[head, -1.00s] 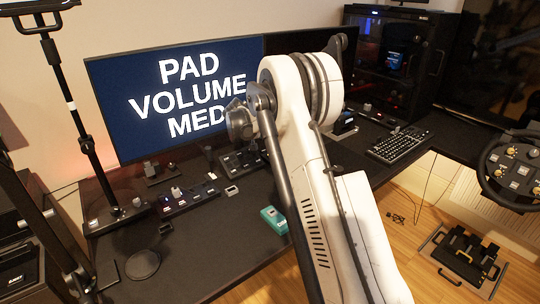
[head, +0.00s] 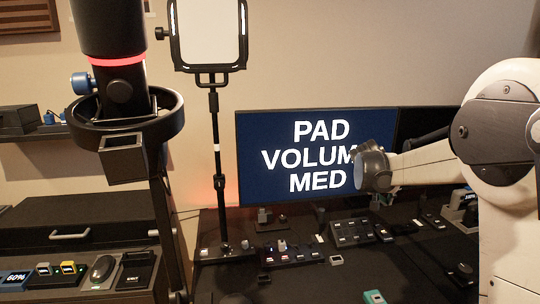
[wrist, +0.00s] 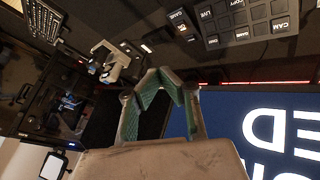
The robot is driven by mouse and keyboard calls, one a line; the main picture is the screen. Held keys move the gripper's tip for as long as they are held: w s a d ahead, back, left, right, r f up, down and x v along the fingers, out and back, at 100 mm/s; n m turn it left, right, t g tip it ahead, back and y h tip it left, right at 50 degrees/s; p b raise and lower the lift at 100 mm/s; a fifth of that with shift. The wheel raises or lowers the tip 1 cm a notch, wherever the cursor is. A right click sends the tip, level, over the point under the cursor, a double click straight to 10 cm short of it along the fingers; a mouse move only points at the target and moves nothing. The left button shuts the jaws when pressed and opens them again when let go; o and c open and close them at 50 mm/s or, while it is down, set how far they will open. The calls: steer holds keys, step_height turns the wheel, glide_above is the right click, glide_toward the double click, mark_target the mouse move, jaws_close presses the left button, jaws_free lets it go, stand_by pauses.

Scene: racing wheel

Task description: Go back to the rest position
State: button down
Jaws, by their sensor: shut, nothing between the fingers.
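My gripper (wrist: 165,85) shows in the wrist view with its green-padded fingers brought together at the tips and nothing between them. It is in the air in front of the monitor (wrist: 285,120), whose blue screen fills the lower right of that view. In the head view my white arm stands at the right and reaches left across the monitor (head: 258,140), covering part of its text, "PAD VOLUME MED".
A dark desk (head: 225,275) carries a button panel (head: 290,255) and a teal box (head: 374,297). A microphone (head: 118,60) and a light panel on a stand (head: 209,35) rise at the left. A keyboard (wrist: 45,18) shows in the wrist view.

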steer(key=s+a+r+n+t+y, duration=0.1)
steer(key=s+a+r, duration=0.2)
steer(key=s, duration=0.4)
steer(key=s+a+r+y, duration=0.1)
steer(key=s+a+r, duration=0.1)
steer(key=s+a, duration=0.35)
steer(key=s+a+r+n+t+y, duration=0.1)
steer(key=s+a+r, duration=0.15)
steer(key=s, duration=0.65)
steer(key=s+a+f+y, duration=0.1)
steer(key=s+a+f, duration=0.1)
steer(key=s, duration=0.8)
steer(key=s+a+f+n+y, duration=0.1)
steer(key=s+a, duration=0.4)
steer(key=s, duration=0.5)
step_height(320, 180, down, 2)
steer(key=shift+a+f+t+y+p, duration=0.2)
steer(key=shift+t+y+p, duration=0.15)
steer(key=shift+y, duration=0.35)
